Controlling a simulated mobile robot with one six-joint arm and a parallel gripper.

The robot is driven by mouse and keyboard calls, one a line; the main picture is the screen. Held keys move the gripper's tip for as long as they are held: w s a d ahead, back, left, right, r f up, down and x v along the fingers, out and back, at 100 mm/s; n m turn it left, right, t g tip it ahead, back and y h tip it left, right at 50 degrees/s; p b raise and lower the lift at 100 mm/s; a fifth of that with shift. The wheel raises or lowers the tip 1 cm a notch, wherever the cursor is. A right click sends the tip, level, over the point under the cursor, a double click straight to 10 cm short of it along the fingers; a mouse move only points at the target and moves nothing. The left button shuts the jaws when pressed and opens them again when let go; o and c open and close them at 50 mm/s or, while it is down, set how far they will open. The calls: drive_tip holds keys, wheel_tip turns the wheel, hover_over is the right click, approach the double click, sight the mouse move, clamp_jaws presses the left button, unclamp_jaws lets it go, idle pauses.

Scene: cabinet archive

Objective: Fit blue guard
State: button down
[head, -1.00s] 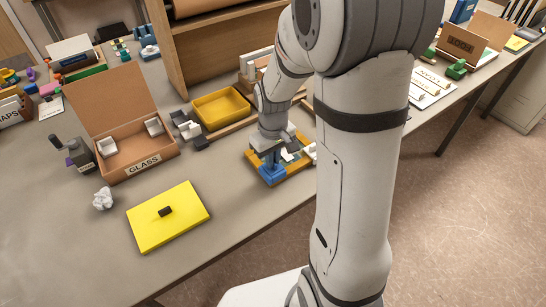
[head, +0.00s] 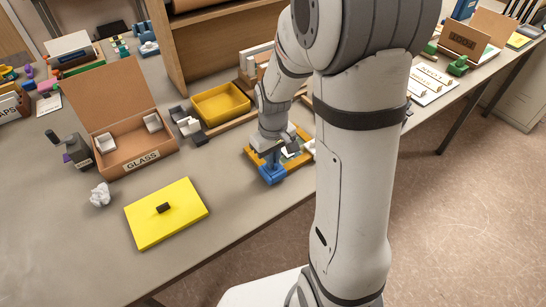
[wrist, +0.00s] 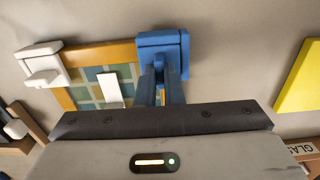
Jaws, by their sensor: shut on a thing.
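The blue guard (head: 272,174) is at the near corner of an orange-framed panel (head: 293,169) on the bench. In the wrist view the blue guard (wrist: 175,41) covers the frame's upper right corner. I cannot tell whether it is fully seated. My gripper (wrist: 160,83) is shut on the guard, its fingers reaching to the inner side of it. A white guard (wrist: 41,62) sits at the frame's other upper corner in the wrist view. The panel (wrist: 100,54) has blue-green and tan tiles with a white strip on it. My gripper hides part of the panel.
A yellow board (head: 184,205) with a dark knob lies to the left on the bench. An open GLASS box (head: 157,163), a yellow tray (head: 222,104) and grey clips (head: 186,125) stand behind. A crumpled white piece (head: 100,194) lies near the box. The bench's front edge is close.

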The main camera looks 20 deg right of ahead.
drive_tip(key=shift+f+b, duration=0.35)
drive_tip(key=shift+f, duration=0.1)
drive_tip(key=c, duration=1)
unclamp_jaws()
drive_tip(key=shift+r+p, duration=2.25)
drive_tip(key=shift+r, duration=0.8)
wheel_tip(320, 180, up, 8)
drive_tip(key=shift+b, duration=0.45)
